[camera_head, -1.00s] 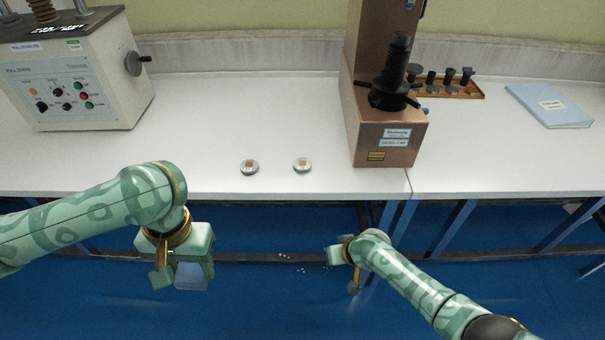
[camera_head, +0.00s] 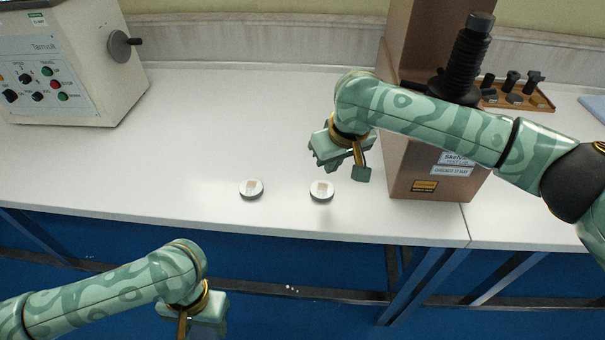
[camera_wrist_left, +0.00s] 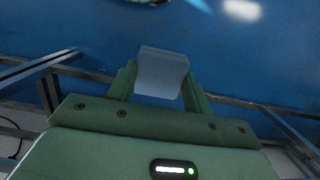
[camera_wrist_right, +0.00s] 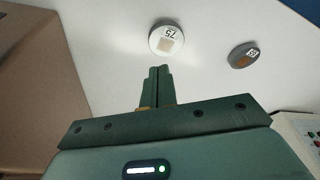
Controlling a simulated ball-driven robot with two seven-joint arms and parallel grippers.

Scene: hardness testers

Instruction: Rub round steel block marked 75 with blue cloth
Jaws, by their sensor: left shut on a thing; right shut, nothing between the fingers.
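The round steel block marked 75 (camera_wrist_right: 166,40) lies on the white bench, just beyond my right gripper's fingertips in the right wrist view. In the head view it is the right one of two round blocks (camera_head: 321,191). My right gripper (camera_wrist_right: 160,73) is shut and empty, above the bench near this block (camera_head: 325,160). My left gripper (camera_wrist_left: 161,88) is shut on the folded blue cloth (camera_wrist_left: 162,70), which looks pale blue-grey.
A second round block (camera_head: 251,189) lies left of the 75 block. A brown hardness tester (camera_head: 430,185) stands close on the right, partly behind my right arm. A grey control machine (camera_head: 75,65) stands at the back left. The bench (camera_head: 200,130) between is clear.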

